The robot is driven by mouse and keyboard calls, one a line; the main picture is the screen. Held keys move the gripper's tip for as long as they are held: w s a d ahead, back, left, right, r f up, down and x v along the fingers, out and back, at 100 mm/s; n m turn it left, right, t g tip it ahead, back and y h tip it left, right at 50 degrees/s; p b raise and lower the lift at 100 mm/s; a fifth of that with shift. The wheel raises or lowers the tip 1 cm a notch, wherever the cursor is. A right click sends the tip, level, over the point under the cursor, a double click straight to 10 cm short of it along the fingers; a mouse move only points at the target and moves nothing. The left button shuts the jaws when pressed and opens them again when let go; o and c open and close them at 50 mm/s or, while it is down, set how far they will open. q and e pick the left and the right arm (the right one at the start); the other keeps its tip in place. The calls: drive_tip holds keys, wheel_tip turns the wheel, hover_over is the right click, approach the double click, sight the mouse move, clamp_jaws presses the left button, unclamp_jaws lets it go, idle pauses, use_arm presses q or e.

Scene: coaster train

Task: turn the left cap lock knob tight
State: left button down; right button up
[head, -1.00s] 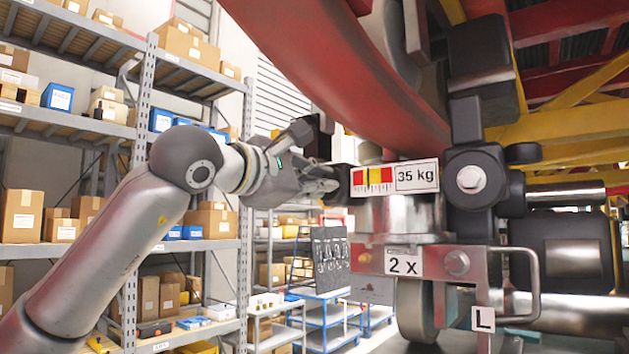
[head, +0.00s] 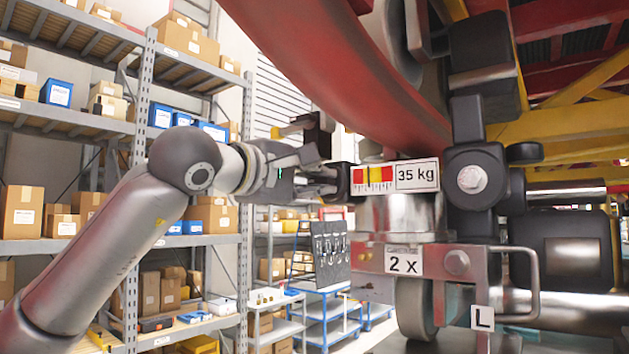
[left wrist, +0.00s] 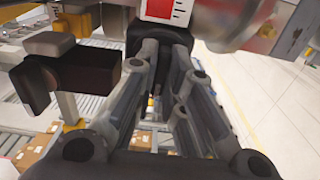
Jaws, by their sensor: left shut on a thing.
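The left cap lock knob (head: 341,181) is a small dark knob at the left end of the red, yellow and white scale label, on the metal cap unit (head: 405,215) marked 35 kg. My left gripper (head: 324,182) comes in from the left, level with the knob, and is shut on it. In the left wrist view the knob (left wrist: 160,33) is a dark rounded block between the fingertips (left wrist: 165,60), just below the label. The fingers cover part of it. My right gripper is in neither view.
A red curved beam (head: 340,75) passes close above my left gripper. A dark block (left wrist: 80,75) sits left of the fingers in the wrist view. A black clamp with a bolt (head: 475,180) is at right. Shelves (head: 190,120) and a blue cart (head: 325,300) stand behind.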

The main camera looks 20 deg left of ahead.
use_arm(q)
drive_tip(key=c, duration=1.5)
unclamp_jaws()
drive_tip(key=shift+s+a, duration=0.1)
drive_tip(key=shift+s, duration=0.2)
drive_tip(key=v, duration=1.1)
drive_tip(key=shift+s, duration=0.15)
